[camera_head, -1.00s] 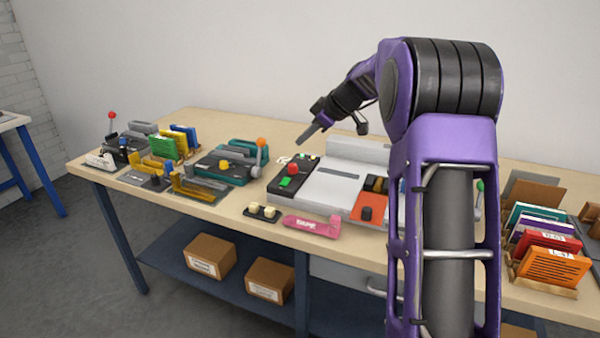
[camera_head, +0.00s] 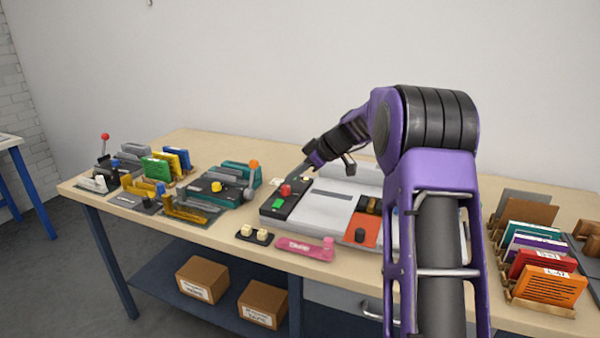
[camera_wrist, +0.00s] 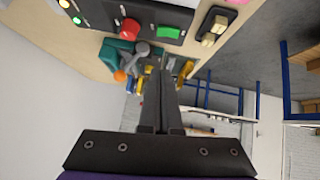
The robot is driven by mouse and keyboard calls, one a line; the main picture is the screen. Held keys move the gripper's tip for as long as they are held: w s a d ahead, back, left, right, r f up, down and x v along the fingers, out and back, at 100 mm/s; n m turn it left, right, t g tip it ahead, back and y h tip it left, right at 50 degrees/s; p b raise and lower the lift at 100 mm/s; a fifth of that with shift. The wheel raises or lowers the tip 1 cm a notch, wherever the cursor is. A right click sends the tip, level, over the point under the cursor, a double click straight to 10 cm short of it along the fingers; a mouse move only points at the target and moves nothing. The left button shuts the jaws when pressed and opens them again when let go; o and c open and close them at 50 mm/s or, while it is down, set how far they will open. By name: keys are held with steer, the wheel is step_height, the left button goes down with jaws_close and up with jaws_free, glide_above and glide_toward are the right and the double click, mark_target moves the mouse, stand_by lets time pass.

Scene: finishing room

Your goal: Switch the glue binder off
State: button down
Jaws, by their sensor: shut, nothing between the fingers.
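The glue binder (camera_head: 325,205) is the long light-grey machine in the middle of the bench. Its black control panel (camera_head: 299,205) at the left end bears a red round button (camera_head: 286,190) and a green switch (camera_head: 278,203). In the wrist view the red button (camera_wrist: 130,30) and green switch (camera_wrist: 168,32) show near the top, with a green lamp (camera_wrist: 78,20) that looks lit and a pale lamp (camera_wrist: 64,4). My gripper (camera_head: 298,171) is shut and empty, close behind and above the red button in the head view. Its fingers (camera_wrist: 160,78) look apart from the panel.
An orange plate with a black knob (camera_head: 360,236) is at the binder's right. A pink tool (camera_head: 305,247) and a small block with two cream buttons (camera_head: 254,235) lie in front. A teal machine with an orange-tipped lever (camera_head: 253,166) stands left. Coloured booklets (camera_head: 548,285) stand right.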

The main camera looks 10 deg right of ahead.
glide_above(276, 200)
steer(key=s+d, duration=0.2)
steer(key=f, duration=0.4)
steer(key=shift+s+a+f, duration=0.1)
steer(key=shift+a+f, duration=0.05)
steer(key=shift+a, duration=0.05)
steer(key=shift+d+f, duration=0.25)
steer(key=shift+f, duration=1.45)
